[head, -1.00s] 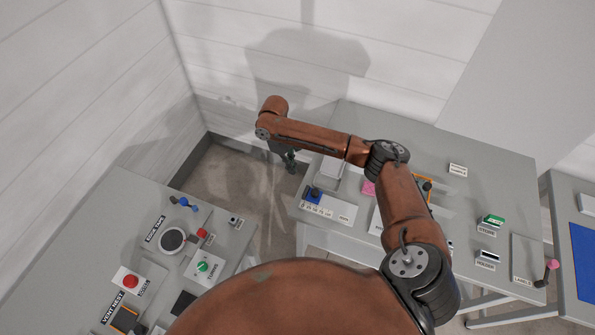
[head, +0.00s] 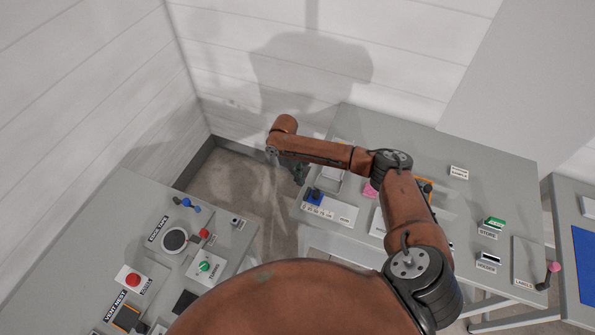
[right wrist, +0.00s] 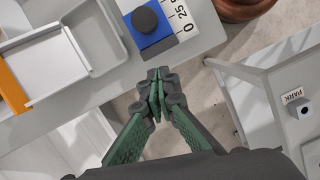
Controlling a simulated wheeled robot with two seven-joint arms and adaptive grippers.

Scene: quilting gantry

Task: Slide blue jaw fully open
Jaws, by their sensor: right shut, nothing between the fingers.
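The blue jaw (head: 313,196) with its dark round knob sits at the left end of a white scale strip (head: 340,212), near the edge of the middle table. In the right wrist view the blue jaw (right wrist: 155,40) is at the top, beside the "0" of the scale (right wrist: 185,18). My right gripper (head: 301,180) shows small and dark beside the jaw in the head view. In the right wrist view my right gripper (right wrist: 158,74) has its green fingers together, empty, just short of the blue jaw and apart from it. My left gripper is not in view.
A grey tray (right wrist: 48,55) lies left of the jaw in the wrist view. The left table (head: 90,240) holds a red button (head: 133,280), a green knob (head: 205,267) and a round dial. Open floor (head: 235,185) lies between the tables.

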